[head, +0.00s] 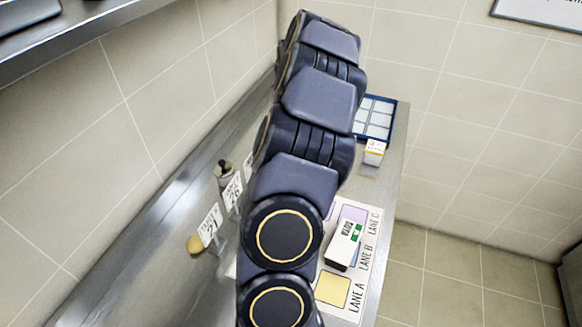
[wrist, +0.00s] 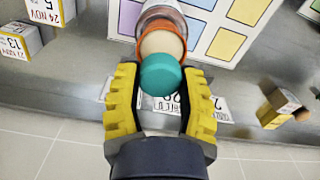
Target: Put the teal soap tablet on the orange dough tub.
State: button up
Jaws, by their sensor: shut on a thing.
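The teal soap tablet (wrist: 162,76) is a rounded teal piece at the middle of the wrist view. My gripper (wrist: 160,84), with yellow ribbed fingers, is shut on it. Just beyond the tablet is the orange dough tub (wrist: 184,42), with an orange rim, a clear body and pale dough. The tablet overlaps the near part of the tub in this view. I cannot tell whether they touch. In the head view my arm hides the gripper, tablet and tub.
A board with coloured squares (wrist: 213,47) lies beside the tub. Dated boxes (wrist: 18,42) stand at the left.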

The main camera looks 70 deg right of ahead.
jog(key=shift+a+f, duration=0.1)
jog(key=shift+f, duration=1.2)
jog(key=shift+f, duration=0.1)
jog(key=o, duration=1)
